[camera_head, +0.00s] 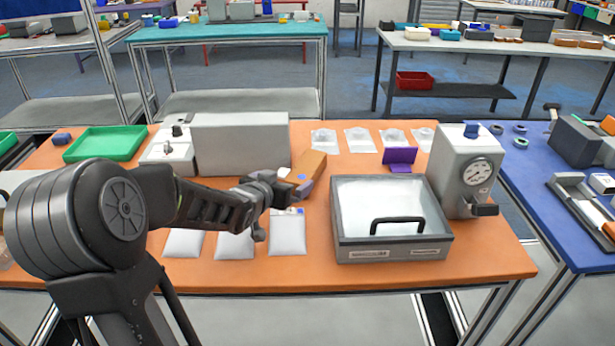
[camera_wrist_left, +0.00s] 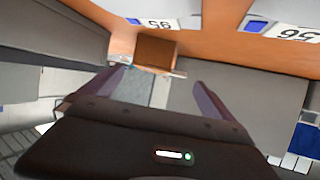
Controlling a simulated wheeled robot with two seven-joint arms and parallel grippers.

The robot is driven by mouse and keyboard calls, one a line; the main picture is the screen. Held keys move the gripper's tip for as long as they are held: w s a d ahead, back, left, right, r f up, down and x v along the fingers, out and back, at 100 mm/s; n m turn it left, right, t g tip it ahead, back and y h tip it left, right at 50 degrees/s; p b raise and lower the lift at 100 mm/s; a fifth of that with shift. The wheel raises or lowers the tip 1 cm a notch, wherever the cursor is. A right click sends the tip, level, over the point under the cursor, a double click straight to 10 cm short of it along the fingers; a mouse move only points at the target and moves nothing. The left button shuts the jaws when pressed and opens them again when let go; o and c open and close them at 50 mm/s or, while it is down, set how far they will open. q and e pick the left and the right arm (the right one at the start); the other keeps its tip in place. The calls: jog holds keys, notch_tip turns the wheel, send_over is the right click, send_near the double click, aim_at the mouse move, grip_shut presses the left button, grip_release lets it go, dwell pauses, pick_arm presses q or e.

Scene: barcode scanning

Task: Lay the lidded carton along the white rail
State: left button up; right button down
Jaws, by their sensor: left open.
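A brown carton (camera_head: 310,167) stands on the orange table (camera_head: 480,285), close beyond my left gripper (camera_head: 283,193). I cannot make out its lid. In the left wrist view, a brown block (camera_wrist_left: 155,50), probably the same carton, lies ahead of the fingertips. My left gripper is open, its two dark fingers apart (camera_wrist_left: 155,85). A grey-white surface shows between the fingers, and I cannot tell what it belongs to. No white rail can be clearly picked out. My right gripper is not in view.
A clear-topped grey case (camera_head: 345,245) and a gauge machine (camera_head: 456,165) stand right of the gripper. A grey box (camera_head: 240,143) and a green tray (camera_head: 105,143) are at the left. White pouches (camera_head: 287,234) lie in front. A purple stand (camera_head: 400,157) is behind the case.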

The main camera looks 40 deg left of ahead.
aim_at(293, 176)
pick_arm(q)
jog(key=shift+w+a+f, duration=0.1)
jog(key=shift+w, duration=0.1)
jog(key=shift+p+x, duration=0.5)
jog(key=shift+x, duration=2.15)
jog(key=shift+c, duration=0.6)
jog(key=c, duration=1.2)
jog(key=shift+c, duration=0.2)
